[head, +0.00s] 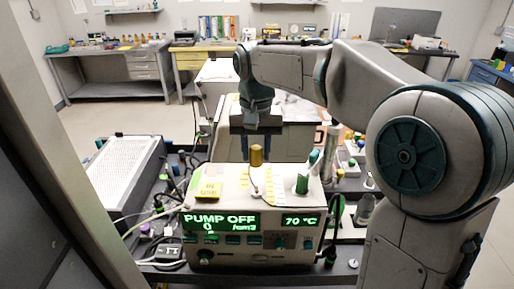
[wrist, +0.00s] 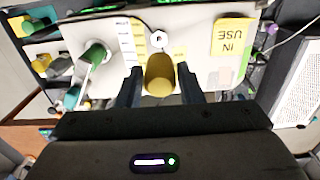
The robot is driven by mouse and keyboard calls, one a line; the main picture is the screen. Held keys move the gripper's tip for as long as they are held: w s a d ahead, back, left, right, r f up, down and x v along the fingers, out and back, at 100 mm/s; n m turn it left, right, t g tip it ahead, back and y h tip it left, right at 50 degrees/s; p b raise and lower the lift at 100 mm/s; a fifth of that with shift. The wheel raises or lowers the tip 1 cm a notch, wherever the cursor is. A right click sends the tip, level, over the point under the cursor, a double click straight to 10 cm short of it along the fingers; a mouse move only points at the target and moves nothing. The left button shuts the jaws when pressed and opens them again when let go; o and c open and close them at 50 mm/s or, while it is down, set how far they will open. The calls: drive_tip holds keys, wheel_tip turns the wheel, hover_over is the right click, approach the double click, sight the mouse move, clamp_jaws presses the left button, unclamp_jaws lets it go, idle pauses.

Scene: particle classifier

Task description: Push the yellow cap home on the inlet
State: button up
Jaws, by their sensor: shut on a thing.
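The yellow cap (head: 256,156) stands upright at the top of the particle classifier (head: 252,253), near its back edge. In the wrist view the cap (wrist: 160,76) is between the two dark fingers of my gripper (wrist: 160,86). My gripper (head: 257,142) reaches down from above and is shut on the cap. The inlet is hidden under or behind the cap, and I cannot tell how far down the cap sits. The classifier's front display reads PUMP OFF and 70 °C.
A green-capped fitting (head: 302,183) and a yellow IN USE label (head: 208,190) are on the classifier's top. A pale perforated case (head: 125,172) stands at the left. Cables and small bottles crowd the bench around it. Side benches (head: 108,70) line the back wall.

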drive_tip(key=b, duration=0.4)
hover_over(257, 186)
drive_tip(key=shift+w+f, duration=0.1)
drive_tip(key=shift+f, duration=2.8)
drive_tip(key=shift+f+b, duration=1)
drive_tip(key=shift+f, duration=0.8)
drive_tip(key=o, duration=1.1)
drive_tip(key=shift+c, duration=0.2)
drive_tip(key=shift+r, duration=0.1)
wheel_tip(257, 186, up, 14)
drive_tip(key=shift+f, duration=0.15)
